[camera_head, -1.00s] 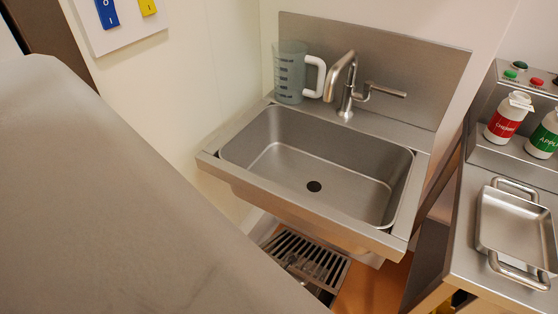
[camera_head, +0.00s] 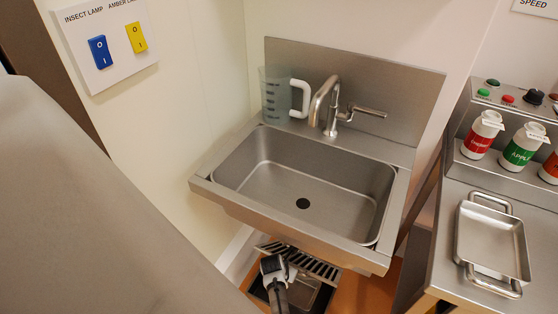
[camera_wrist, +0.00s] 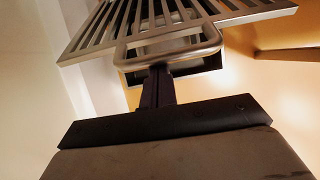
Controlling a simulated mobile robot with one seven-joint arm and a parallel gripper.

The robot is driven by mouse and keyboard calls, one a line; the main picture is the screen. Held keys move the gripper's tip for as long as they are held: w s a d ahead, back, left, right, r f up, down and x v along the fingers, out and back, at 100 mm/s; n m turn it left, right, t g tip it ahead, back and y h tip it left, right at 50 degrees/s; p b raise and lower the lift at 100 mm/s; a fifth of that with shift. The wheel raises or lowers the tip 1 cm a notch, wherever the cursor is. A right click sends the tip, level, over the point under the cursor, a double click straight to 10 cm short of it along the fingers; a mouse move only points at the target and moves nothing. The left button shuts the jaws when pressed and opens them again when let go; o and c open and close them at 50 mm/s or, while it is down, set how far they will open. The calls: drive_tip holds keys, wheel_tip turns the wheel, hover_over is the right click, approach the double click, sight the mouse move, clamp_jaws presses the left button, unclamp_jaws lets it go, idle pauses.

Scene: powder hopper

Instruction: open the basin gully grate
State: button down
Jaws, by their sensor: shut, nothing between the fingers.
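The slatted metal gully grate (camera_head: 318,266) is on the floor under the basin, partly hidden by the basin's front edge. It is tilted up at the back of the gully, and the gully's frame and inside (camera_head: 312,294) show in front of it. In the wrist view the grate (camera_wrist: 120,28) fills the top, with its loop handle (camera_wrist: 207,42) towards me. My gripper (camera_head: 281,266) is shut and empty at the grate. In the wrist view its fingers (camera_wrist: 158,72) reach the handle loop; I cannot tell whether they touch it.
The steel basin (camera_head: 205,190) overhangs the gully, with a tap (camera_head: 325,105) and a measuring jug (camera_head: 275,98). A counter with a metal tray (camera_head: 490,242) and bottles (camera_head: 481,135) stands at right. A large grey surface (camera_head: 80,210) fills the left.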

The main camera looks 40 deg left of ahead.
drive_tip(key=w+a+r+p, duration=0.1)
drive_tip(key=w+a+r, duration=0.1)
drive_tip(key=w+r, duration=0.3)
drive_tip(key=w, duration=0.2)
drive_tip(key=shift+w+r, duration=0.15)
drive_tip(key=shift+w, duration=0.15)
drive_tip(key=shift+r, duration=0.1)
